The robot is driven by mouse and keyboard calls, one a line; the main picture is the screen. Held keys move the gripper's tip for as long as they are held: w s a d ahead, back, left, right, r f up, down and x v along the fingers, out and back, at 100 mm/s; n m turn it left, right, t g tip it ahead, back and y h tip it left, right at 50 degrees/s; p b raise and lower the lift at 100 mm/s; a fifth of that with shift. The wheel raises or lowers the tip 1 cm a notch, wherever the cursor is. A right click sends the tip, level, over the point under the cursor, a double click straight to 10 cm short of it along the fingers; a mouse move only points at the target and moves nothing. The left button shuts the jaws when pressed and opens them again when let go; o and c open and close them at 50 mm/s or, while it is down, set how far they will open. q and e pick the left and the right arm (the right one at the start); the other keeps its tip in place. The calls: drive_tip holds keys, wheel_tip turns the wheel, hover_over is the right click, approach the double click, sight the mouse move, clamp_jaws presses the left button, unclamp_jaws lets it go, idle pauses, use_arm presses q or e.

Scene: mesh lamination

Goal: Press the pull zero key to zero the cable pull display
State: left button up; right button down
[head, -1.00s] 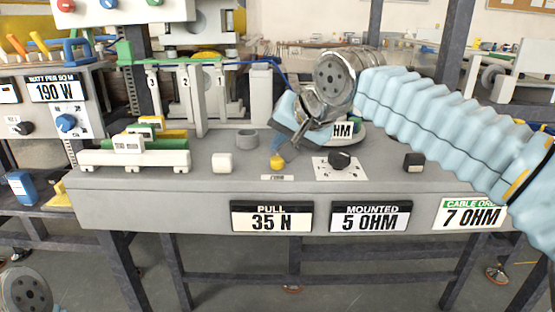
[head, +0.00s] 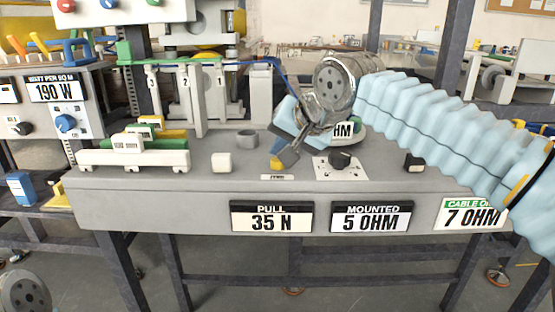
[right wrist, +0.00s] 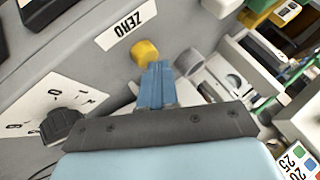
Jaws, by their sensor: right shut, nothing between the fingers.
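The pull zero key is a small yellow button (head: 275,163) on the grey bench top, behind a ZERO label (right wrist: 127,25). It also shows in the right wrist view (right wrist: 144,52). My right gripper (head: 288,157) is shut and empty, its tips pointing down right beside the key and partly covering it in the head view. In the right wrist view its blue fingers (right wrist: 156,75) end at the key's edge; I cannot tell whether they touch. The pull display (head: 271,217) on the bench front reads 35 N. My left gripper is out of view.
A black knob on a white dial plate (head: 338,170) stands just right of the key. Other displays read 5 OHM (head: 371,217) and 7 OHM (head: 470,214).

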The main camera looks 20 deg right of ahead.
drive_tip(key=shift+f, duration=0.3)
drive_tip(key=shift+r, duration=0.1)
idle(0.3)
drive_tip(key=shift+r+p, duration=0.75)
drive_tip(key=shift+r, duration=0.1)
wheel_tip(320, 180, up, 5)
drive_tip(key=p, duration=0.5)
drive_tip(key=shift+r, duration=0.1)
